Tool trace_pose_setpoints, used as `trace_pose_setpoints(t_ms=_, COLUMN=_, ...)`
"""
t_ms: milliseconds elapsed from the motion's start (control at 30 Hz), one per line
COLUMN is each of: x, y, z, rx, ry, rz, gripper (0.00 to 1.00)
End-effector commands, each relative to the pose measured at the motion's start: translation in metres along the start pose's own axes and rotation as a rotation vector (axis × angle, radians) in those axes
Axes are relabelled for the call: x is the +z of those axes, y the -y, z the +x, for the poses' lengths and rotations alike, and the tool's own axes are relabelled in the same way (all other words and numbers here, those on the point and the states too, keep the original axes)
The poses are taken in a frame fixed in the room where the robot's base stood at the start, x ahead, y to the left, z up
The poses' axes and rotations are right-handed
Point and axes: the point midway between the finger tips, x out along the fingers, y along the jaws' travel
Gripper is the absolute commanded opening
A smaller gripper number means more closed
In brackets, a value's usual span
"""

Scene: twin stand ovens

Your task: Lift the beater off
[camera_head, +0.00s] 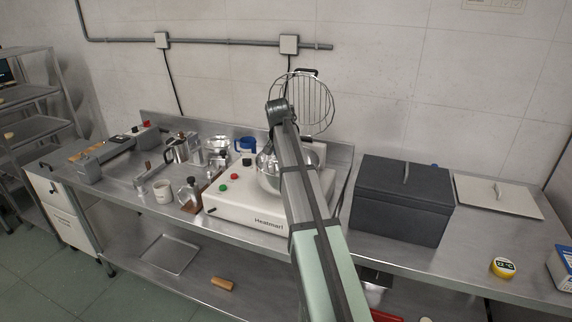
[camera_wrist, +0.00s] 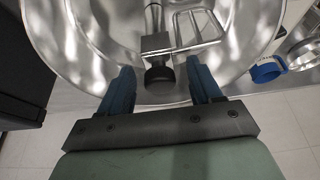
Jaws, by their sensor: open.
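The beater (camera_wrist: 190,28) is a flat metal frame inside the steel mixer bowl (camera_wrist: 70,45) in the wrist view. A dark round knob or shaft end (camera_wrist: 160,78) with a grey metal block shows at its near end. My gripper (camera_wrist: 158,75) is open, with a blue finger on each side of the dark knob; I cannot tell whether they touch it. In the head view, the mixer (camera_head: 245,200) has a white base with red and green buttons and a steel bowl (camera_head: 268,170). My arm hides the beater and my gripper there.
A wire guard (camera_head: 318,100) stands upright behind the mixer. A dark lidded box (camera_head: 400,200) stands to its right. The counter's front right is mostly clear around a yellow timer (camera_head: 503,267).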

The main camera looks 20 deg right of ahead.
Motion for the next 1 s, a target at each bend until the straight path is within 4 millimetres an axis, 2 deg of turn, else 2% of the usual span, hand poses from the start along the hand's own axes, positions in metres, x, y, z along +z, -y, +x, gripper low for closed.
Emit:
trace_pose_setpoints(t_ms=233, x=0.0000, y=0.0000, z=0.0022, rx=0.000, ry=0.000, rz=0.000, gripper=0.64)
trace_pose_setpoints(t_ms=900, x=0.0000, y=0.0002, z=0.0020, rx=0.000, ry=0.000, rz=0.000, gripper=0.00)
trace_pose_setpoints(t_ms=1000, x=-0.0001, y=0.0002, z=0.0019, rx=0.000, ry=-0.001, rz=0.000, gripper=0.00)
